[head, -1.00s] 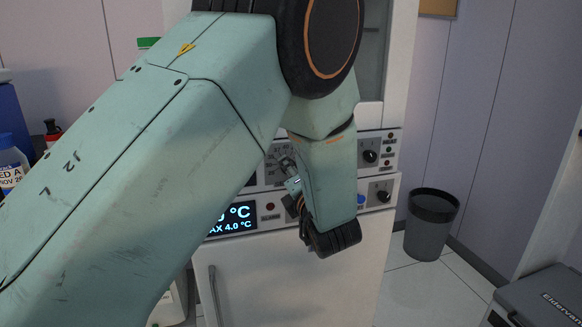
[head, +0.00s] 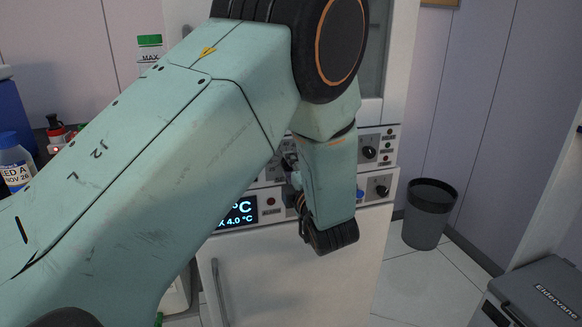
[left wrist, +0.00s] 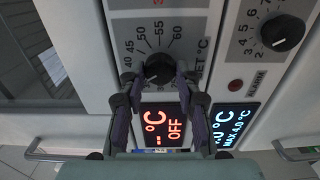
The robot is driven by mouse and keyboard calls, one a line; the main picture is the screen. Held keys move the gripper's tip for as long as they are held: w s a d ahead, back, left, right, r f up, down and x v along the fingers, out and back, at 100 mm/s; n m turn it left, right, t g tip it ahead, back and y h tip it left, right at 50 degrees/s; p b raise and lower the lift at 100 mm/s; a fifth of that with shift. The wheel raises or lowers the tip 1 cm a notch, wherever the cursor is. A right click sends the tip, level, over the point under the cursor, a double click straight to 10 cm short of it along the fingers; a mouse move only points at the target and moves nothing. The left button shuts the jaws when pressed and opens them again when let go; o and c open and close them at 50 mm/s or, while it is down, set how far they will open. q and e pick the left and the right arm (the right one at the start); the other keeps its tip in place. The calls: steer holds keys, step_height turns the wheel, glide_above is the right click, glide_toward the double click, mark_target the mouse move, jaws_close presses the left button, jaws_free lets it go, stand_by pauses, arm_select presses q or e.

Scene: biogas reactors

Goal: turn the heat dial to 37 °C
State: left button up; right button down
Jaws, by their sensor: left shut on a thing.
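The heat dial (left wrist: 158,68) is a round black knob on the white panel in the left wrist view. A printed scale shows 40, 45, 50, 55 and 60 around it. I cannot clearly read where its pointer stands. My left gripper (left wrist: 159,79) has a finger on either side of the knob and is shut on it. A red display (left wrist: 165,128) below reads "-- °C OFF". In the head view my left gripper (head: 289,162) is at the panel, and my forearm hides most of the dial's area. My right gripper is not in view.
A second knob (left wrist: 283,33) with a numbered scale sits to the right. A blue-white display (left wrist: 234,127) reads "MAX 4.0 °C". A grey bin (head: 429,215) stands right of the cabinet, and a grey case (head: 540,295) is at lower right. Bottles (head: 14,160) stand at far left.

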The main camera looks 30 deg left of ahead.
arm_select(q)
steer(key=shift+w+r, duration=0.1)
steer(key=shift+r, duration=0.1)
steer(key=o, duration=1.2)
steer(key=shift+f, duration=0.15)
steer(key=shift+c, duration=0.2)
